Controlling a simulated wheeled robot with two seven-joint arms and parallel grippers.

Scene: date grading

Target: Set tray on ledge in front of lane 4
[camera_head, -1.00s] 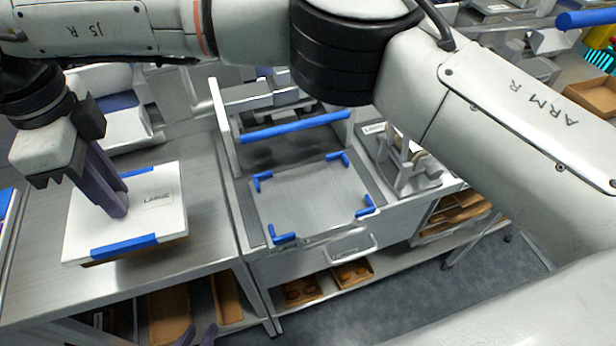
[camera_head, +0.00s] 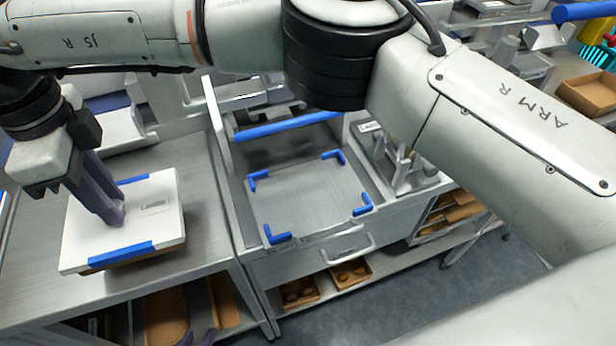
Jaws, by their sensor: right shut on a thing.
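A white tray (camera_head: 80,233) with two blue edge strips and a small label lies at the left, above the steel table. A brown layer shows under its front edge. I cannot tell for sure whether it touches the table. My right gripper (camera_head: 112,217) points down with its purple fingers at the tray's middle and is shut on it. My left gripper (camera_head: 197,338) shows only as two purple fingertips, apart, at the bottom edge. A steel ledge (camera_head: 310,200) with blue corner pieces is in the middle, empty. No lane number can be read.
A blue bar (camera_head: 288,125) crosses behind the ledge. A drawer handle (camera_head: 345,250) is on its front. Brown boxes (camera_head: 350,273) stand on the shelf below. A metal fixture (camera_head: 405,170) stands to the right. My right arm crosses the top of the view.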

